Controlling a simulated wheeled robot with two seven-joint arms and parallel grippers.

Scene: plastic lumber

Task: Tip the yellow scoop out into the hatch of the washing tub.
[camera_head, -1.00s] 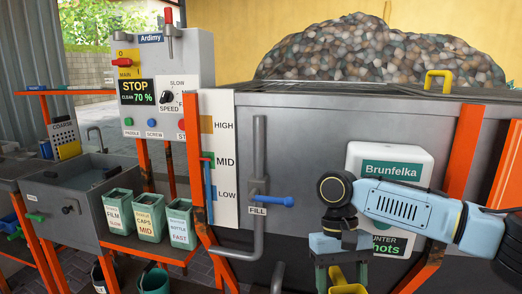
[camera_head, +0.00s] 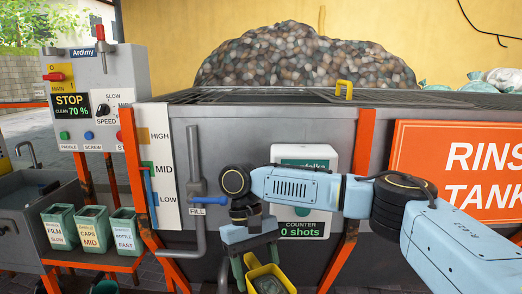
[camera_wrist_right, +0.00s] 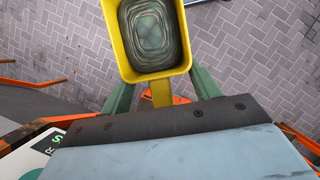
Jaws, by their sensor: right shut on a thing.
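The yellow scoop (camera_head: 258,272) hangs below my right gripper (camera_head: 248,258), low in front of the tub. In the right wrist view the scoop (camera_wrist_right: 129,65) shows from above with dark greenish contents (camera_wrist_right: 155,35) in it. Its handle lies between the two green fingers of my right gripper (camera_wrist_right: 163,95), which is shut on it. The grey washing tub (camera_head: 260,130) stands behind my arm. A yellow handle (camera_head: 344,89) stands up on the tub's top, seemingly that of the hatch; the hatch opening cannot be made out. My left gripper is not in view.
A blue-handled fill valve and pipe (camera_head: 197,205) stand just left of my right gripper. The Brunfelka counter (camera_head: 301,229) reads 0 shots behind my arm. Orange posts (camera_head: 347,240) stand along the tub. A control panel (camera_head: 90,100) and labelled bins (camera_head: 92,229) are at the left.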

